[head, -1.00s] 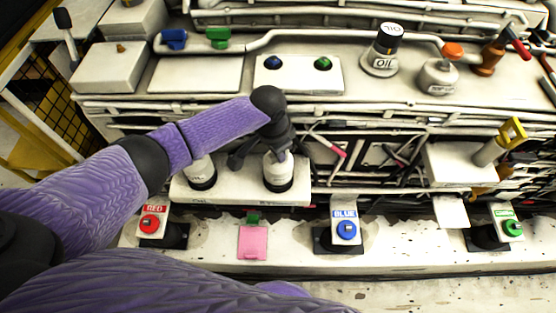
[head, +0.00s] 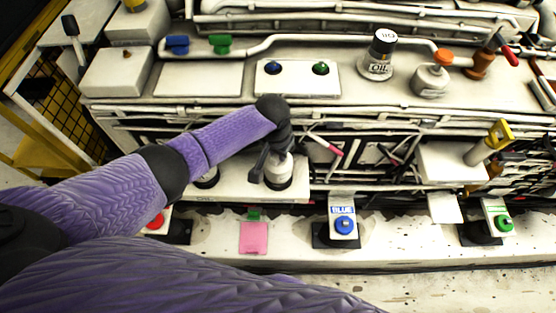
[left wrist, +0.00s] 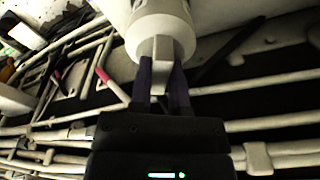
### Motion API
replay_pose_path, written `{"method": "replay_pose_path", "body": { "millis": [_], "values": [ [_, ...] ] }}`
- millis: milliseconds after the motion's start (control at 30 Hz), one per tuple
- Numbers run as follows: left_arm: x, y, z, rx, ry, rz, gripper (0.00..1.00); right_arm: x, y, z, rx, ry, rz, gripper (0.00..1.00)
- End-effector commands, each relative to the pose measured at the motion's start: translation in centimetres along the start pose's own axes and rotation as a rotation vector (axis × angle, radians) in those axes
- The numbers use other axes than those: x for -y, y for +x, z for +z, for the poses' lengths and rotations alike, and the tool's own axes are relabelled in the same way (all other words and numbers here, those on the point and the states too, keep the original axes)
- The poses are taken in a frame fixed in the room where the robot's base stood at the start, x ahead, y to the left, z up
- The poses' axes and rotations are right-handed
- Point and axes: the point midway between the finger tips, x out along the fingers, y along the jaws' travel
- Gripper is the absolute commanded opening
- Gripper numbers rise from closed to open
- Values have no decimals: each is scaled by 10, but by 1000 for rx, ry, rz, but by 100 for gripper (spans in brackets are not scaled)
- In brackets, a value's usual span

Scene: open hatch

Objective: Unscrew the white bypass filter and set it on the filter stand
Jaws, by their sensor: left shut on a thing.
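The white filter (head: 279,172) stands upright in a dark ring on a white shelf in the middle of the head view. In the left wrist view the filter (left wrist: 160,20) is a white cylinder with a pale tab at its near end. My left gripper (left wrist: 160,85) has its fingers shut on this tab. In the head view the left gripper (head: 264,160) hangs over the filter's left side and hides part of it. A second canister to its left is mostly covered by my arm. I cannot tell which part is the filter stand. My right gripper is not in view.
A white canister labelled OIL (head: 378,60) and an orange-capped one (head: 432,78) stand on the upper deck. A white block (head: 298,88) with blue and green knobs sits behind my gripper. Blue (head: 345,225) and green (head: 505,223) buttons and a pink card (head: 254,238) are in front.

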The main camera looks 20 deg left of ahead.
Motion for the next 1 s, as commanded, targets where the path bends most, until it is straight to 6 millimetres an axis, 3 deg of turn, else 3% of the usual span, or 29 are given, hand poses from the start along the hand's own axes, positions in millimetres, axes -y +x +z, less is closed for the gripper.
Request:
{"method": "replay_pose_path", "body": {
  "millis": [267, 800, 1000],
  "values": [
    [-1, -2, 0, 0, -39, -3, 0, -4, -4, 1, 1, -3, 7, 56],
    [-1, -2, 0, 1, -469, -55, 0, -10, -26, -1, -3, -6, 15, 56],
    [-1, 0, 0, 0, -522, -63, 0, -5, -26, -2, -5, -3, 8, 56]
  ]
}}
